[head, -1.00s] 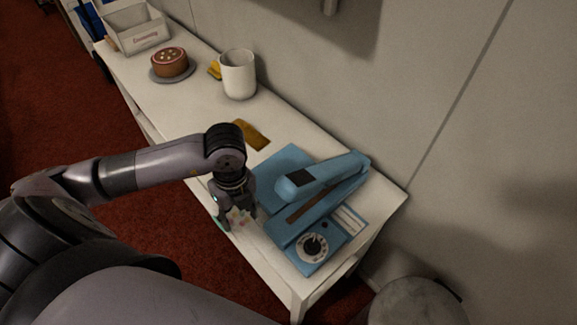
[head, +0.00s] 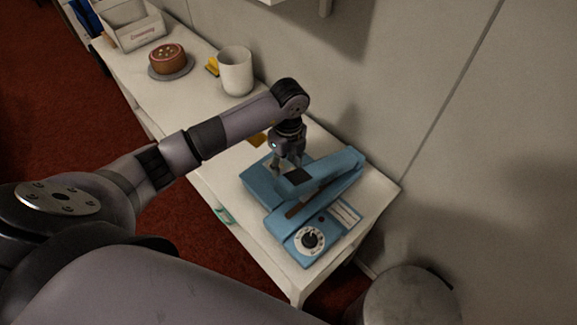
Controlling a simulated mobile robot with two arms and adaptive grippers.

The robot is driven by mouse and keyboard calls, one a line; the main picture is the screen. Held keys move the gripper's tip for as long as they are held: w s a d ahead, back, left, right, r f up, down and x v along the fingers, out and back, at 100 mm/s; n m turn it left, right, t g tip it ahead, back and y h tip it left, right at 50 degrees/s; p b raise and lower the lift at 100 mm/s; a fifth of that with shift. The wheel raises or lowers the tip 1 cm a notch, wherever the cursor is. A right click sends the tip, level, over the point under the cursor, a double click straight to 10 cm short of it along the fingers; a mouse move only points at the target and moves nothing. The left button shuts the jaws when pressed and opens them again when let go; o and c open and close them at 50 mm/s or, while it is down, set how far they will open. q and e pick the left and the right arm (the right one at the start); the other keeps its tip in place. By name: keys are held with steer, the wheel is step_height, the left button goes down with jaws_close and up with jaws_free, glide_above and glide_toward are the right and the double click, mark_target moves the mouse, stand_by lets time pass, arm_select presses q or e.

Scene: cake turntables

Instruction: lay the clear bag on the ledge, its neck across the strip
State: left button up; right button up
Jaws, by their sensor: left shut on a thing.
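The blue sealer (head: 325,185) stands on the near end of the white table, with its long arm raised at an angle. Its dark strip (head: 297,209) shows below the arm, and a flat blue ledge (head: 262,187) lies on its left side. My right gripper is not in view.
A round dial (head: 310,240) sits on the sealer's front. A brown-yellow item (head: 257,140) lies behind my left arm. A white cup (head: 235,71), a cake on a grey turntable (head: 170,72) and a white box (head: 135,30) stand farther back. A wall borders the right.

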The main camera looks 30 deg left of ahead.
mark_target(289, 164)
arm_select(q)
steer(key=shift+w+d, duration=0.1)
steer(key=shift+w, duration=0.2)
steer(key=shift+w+f+p, duration=0.1)
steer(key=shift+f+p, duration=0.1)
steer(key=shift+p, duration=0.1)
step_height(289, 164, down, 3)
steer(key=shift+p, duration=0.5)
steer(key=shift+f, duration=0.1)
steer(key=o, duration=1.4)
steer(key=r+b, duration=0.1)
steer(key=r, duration=0.2)
steer(key=r+b, duration=0.1)
steer(key=r, duration=0.3)
steer(key=r+b, duration=0.1)
steer(key=r, duration=0.2)
steer(key=shift+w+d+r, duration=0.1)
steer(key=shift+w+r, duration=0.25)
steer(key=shift+r, duration=0.7)
